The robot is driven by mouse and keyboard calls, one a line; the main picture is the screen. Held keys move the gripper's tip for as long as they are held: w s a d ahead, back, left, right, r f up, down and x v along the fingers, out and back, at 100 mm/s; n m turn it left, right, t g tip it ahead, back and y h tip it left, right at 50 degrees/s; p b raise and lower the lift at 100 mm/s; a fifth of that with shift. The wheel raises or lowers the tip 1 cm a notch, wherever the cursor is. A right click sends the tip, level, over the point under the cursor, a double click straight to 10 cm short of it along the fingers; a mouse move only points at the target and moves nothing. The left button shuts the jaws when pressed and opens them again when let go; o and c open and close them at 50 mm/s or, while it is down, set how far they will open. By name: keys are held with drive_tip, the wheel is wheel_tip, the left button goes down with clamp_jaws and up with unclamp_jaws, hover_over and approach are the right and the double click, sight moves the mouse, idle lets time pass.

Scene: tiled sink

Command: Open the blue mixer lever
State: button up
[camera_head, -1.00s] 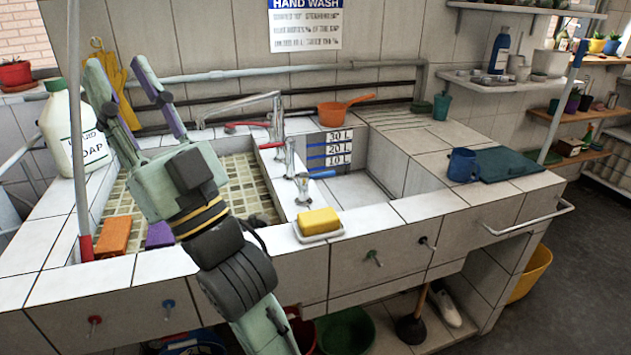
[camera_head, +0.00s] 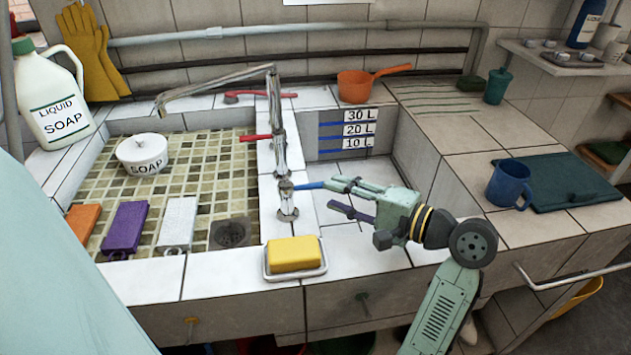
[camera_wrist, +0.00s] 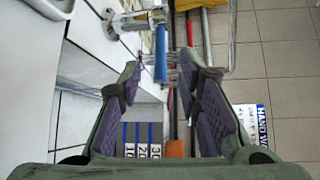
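The blue mixer lever (camera_head: 308,186) sticks out to the right from the lower chrome mixer (camera_head: 287,200) on the divider between the basins. It also shows in the wrist view (camera_wrist: 160,54), pointing down in the picture, with its chrome body at the top. My gripper (camera_head: 338,194) is over the right basin, to the right of the lever, its fingers pointing left toward the mixer. The fingers are parted and empty. In the wrist view the lever shows in the gap between the fingertips (camera_wrist: 158,68); I cannot tell whether they touch it.
The tall chrome faucet (camera_head: 279,110) with a red lever (camera_head: 256,138) stands behind the mixer. A yellow soap bar (camera_head: 293,253) lies in a dish on the front ledge. An orange pan (camera_head: 355,86) sits behind the right basin. A blue mug (camera_head: 508,184) stands at right.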

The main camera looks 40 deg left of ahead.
sight(318, 187)
drive_tip(key=a, duration=0.4)
drive_tip(key=a+f+p, duration=0.1)
drive_tip(key=a, duration=0.1)
drive_tip(key=shift+s+a, duration=0.15)
drive_tip(key=shift+a, duration=0.05)
clamp_jaws()
idle(0.6)
